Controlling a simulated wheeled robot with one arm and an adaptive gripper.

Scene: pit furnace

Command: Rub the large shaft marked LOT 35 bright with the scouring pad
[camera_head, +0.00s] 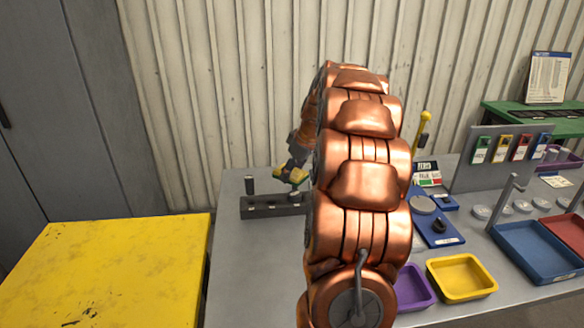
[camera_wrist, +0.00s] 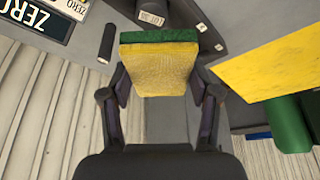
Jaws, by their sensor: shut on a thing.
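The scouring pad (camera_wrist: 158,68), yellow with a green layer, is gripped between the two fingers of my gripper (camera_wrist: 160,88) in the wrist view. In the head view my gripper (camera_head: 296,168) holds the pad (camera_head: 291,176) just above the dark shaft block (camera_head: 270,208). A dark upright shaft (camera_head: 250,185) stands at the block's left end; a dark shaft (camera_wrist: 107,42) shows left of the pad in the wrist view. A cylinder with a pale label (camera_wrist: 151,18) is beyond the pad, partly cut off; its lettering is too small to read surely. My arm hides the block's right end.
A yellow-topped table (camera_head: 110,265) stands at the left. On the grey bench (camera_head: 245,285) are a purple tray (camera_head: 412,290), a yellow tray (camera_head: 462,278), a blue tray (camera_head: 535,252) and a red tray (camera_head: 568,238). Bench space in front of the block is clear.

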